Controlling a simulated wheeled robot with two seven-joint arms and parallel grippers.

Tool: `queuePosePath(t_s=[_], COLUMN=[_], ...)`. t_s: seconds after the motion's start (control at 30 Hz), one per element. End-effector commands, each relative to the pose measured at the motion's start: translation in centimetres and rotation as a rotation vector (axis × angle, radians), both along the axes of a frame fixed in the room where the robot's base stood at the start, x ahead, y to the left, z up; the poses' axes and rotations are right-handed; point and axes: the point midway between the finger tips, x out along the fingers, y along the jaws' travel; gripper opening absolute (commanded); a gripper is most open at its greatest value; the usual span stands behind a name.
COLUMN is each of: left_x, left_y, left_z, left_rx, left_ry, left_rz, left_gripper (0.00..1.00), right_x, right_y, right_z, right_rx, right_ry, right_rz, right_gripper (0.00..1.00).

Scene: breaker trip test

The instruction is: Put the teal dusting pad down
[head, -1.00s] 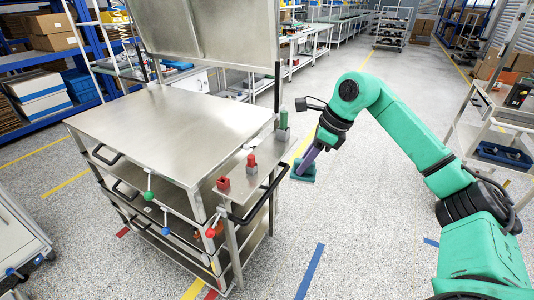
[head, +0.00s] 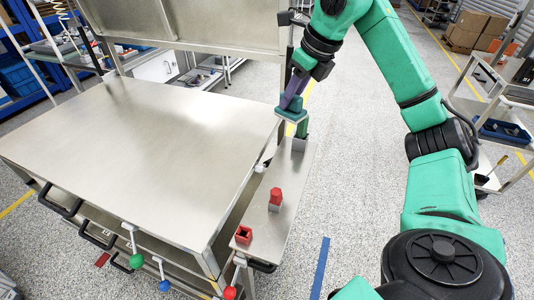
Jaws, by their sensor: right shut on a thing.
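The teal dusting pad (head: 290,115) is a small flat block with a purple handle (head: 292,98). My right gripper (head: 299,84) is shut on the handle, with the pad hanging below it. The pad shows at the far end of the narrow side shelf (head: 265,222), overlapping the edge of the steel cart top (head: 150,150) in the picture. I cannot tell whether it touches anything. A green piece in a grey holder (head: 299,145) stands just in front of and beside it. My left gripper is out of view.
The side shelf also carries a red piece on a grey block (head: 275,200) and an open red holder (head: 243,235). The cart top is bare, with an upright steel panel (head: 220,20) behind. A wheeled rack (head: 500,130) stands at right.

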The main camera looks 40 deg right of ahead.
Motion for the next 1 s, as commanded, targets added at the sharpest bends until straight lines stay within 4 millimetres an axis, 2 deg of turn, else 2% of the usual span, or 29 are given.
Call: queuePosePath(t_s=[0.07,0.17,0.4,0.5,0.57,0.8,0.9,1.0], left_x=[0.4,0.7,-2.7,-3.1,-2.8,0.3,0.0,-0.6], left_y=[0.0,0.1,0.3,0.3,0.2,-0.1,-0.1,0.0], left_z=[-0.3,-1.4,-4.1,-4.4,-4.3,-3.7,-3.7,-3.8], left_rx=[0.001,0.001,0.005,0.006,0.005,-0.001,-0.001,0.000], left_ry=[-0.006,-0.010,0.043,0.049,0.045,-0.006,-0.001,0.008], left_rz=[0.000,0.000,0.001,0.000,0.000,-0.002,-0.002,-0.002], left_gripper=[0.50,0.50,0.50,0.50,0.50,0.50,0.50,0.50], right_x=[0.0,-0.2,-0.3,-0.3,-0.3,-0.3,-0.3,-0.3], right_y=[-0.1,-0.1,-0.2,-0.2,-0.1,0.0,0.0,0.0], right_z=[-0.9,-3.7,-11.8,-14.3,-15.1,-19.2,-20.0,-20.0], right_rx=[-0.001,-0.003,-0.007,-0.005,-0.002,-0.001,0.000,0.001], right_ry=[0.002,0.008,0.009,0.006,0.005,0.004,0.001,0.000], right_rz=[-0.001,-0.002,-0.002,-0.001,0.000,0.000,0.001,0.001], right_gripper=[0.00,0.00,0.00,0.00,0.00,0.00,0.00,0.00])
